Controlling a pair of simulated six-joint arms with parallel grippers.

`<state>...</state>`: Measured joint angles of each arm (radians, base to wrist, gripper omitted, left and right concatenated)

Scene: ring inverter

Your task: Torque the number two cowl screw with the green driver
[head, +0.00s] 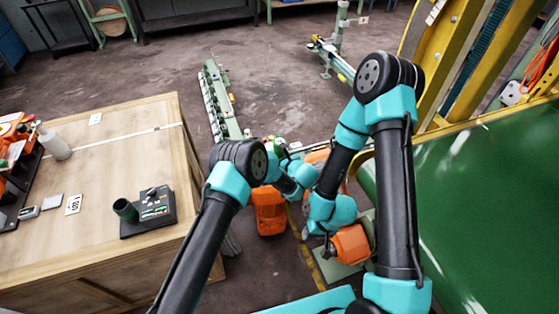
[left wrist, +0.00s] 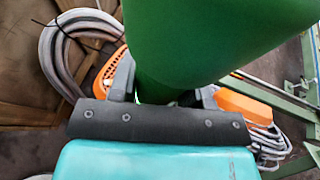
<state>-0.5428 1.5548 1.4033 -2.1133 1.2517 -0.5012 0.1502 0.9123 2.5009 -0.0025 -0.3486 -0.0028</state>
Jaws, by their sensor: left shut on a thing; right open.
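A large green cylinder, which looks like the green driver (left wrist: 205,35), fills the upper middle of the left wrist view. My left gripper (left wrist: 165,92) is shut on it, one finger on each side. In the head view my left arm reaches to the centre and its own links hide the gripper and driver. My right gripper (head: 310,229) is low beside the orange units, small and partly hidden by my right wrist; it is open. I cannot make out the cowl or its number two screw.
Orange units (head: 269,212) and (head: 350,244) stand below my arms. A green panel (head: 475,205) and yellow frame bound the right. Hoses (left wrist: 60,50) show in the left wrist view.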

